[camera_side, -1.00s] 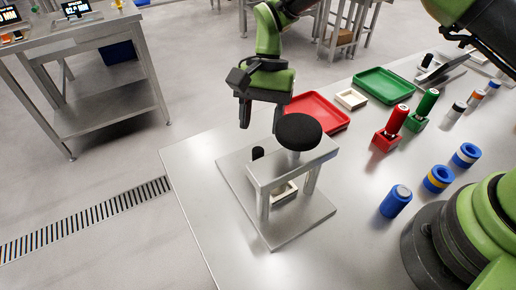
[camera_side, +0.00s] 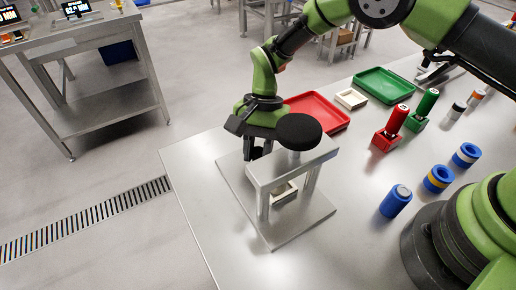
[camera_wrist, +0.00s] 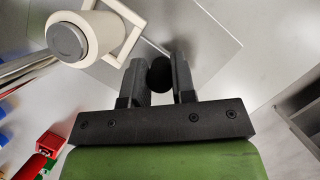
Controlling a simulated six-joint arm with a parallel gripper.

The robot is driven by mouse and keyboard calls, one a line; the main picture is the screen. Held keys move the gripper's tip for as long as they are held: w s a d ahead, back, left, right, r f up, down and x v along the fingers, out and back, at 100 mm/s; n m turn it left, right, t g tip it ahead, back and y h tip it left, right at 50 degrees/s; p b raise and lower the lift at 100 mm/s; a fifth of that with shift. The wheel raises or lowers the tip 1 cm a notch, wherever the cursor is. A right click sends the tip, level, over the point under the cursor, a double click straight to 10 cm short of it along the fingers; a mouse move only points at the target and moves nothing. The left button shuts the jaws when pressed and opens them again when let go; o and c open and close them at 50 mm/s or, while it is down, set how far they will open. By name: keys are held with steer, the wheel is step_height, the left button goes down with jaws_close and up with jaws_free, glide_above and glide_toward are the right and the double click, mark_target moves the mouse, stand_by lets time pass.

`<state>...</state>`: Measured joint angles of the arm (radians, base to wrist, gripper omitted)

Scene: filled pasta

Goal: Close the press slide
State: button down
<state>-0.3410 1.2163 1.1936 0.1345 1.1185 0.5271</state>
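The metal press (camera_side: 290,170) stands on a flat base plate at the near left of the table, with a black round knob (camera_side: 298,131) on top. Its slide is a cream square frame (camera_side: 284,194) under the bridge, and it also shows in the wrist view (camera_wrist: 133,36). The slide's small black handle (camera_wrist: 160,71) sits between my fingers. In the side view my gripper (camera_side: 257,152) hides the handle.
A red tray (camera_side: 318,112), a small cream frame (camera_side: 351,98) and a green tray (camera_side: 385,85) lie behind the press. Red and green holders, a blue cylinder (camera_side: 396,202) and blue rings stand at the right. The front left of the table is clear.

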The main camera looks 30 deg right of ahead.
steer(key=shift+s, duration=1.95)
steer(key=c, duration=0.9)
jaws_free()
steer(key=shift+c, duration=0.2)
steer(key=v, duration=1)
